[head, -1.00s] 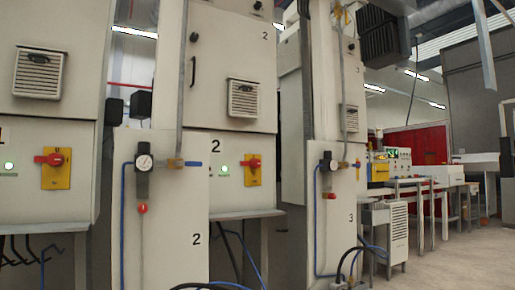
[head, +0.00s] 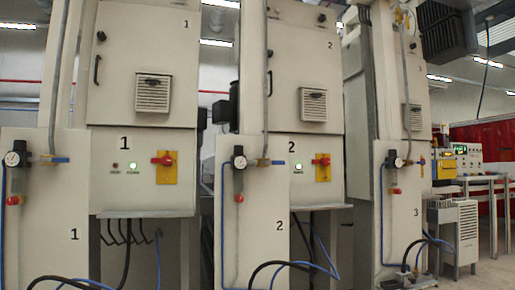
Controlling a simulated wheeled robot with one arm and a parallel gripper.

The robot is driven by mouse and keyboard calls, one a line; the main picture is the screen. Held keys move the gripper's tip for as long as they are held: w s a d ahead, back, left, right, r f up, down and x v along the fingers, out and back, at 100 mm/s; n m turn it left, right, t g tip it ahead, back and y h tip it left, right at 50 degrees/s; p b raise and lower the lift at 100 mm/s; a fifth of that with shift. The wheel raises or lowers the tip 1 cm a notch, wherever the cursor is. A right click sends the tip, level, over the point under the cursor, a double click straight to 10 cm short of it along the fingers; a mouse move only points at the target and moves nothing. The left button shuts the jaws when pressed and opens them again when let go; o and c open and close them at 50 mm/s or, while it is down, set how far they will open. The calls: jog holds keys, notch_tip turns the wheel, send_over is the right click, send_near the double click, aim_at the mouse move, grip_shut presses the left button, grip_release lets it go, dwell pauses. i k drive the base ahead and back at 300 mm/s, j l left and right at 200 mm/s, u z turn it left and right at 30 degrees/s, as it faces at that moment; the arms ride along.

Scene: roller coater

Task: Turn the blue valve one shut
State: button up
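The blue valve one (head: 60,160) is a small blue lever on a brass fitting at the far left, on the panel marked 1. The lever lies level and points right. A pressure gauge (head: 13,159) with a red-knobbed regulator sits just left of it, and a grey pipe (head: 55,90) rises from the fitting. A similar blue lever (head: 278,162) shows on panel 2. My gripper is not in this view.
Cabinet 1 (head: 135,40) has a red switch on a yellow plate (head: 165,168) and a green light. Hoses (head: 125,255) hang below the cabinets. Cabinet 3 (head: 380,80) and work tables (head: 480,182) stand to the right. Little floor shows.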

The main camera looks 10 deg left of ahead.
aim_at(124, 182)
jog(key=u, duration=0.95)
jog(key=i+l+z, duration=0.1)
jog(key=z, duration=0.15)
jog(key=l+z, duration=0.25)
jog(key=i+j+u, duration=0.35)
jog(key=u, duration=0.15)
jog(key=i+j+u, duration=0.65)
jog(key=i+u, duration=0.3)
jog(key=k, duration=0.05)
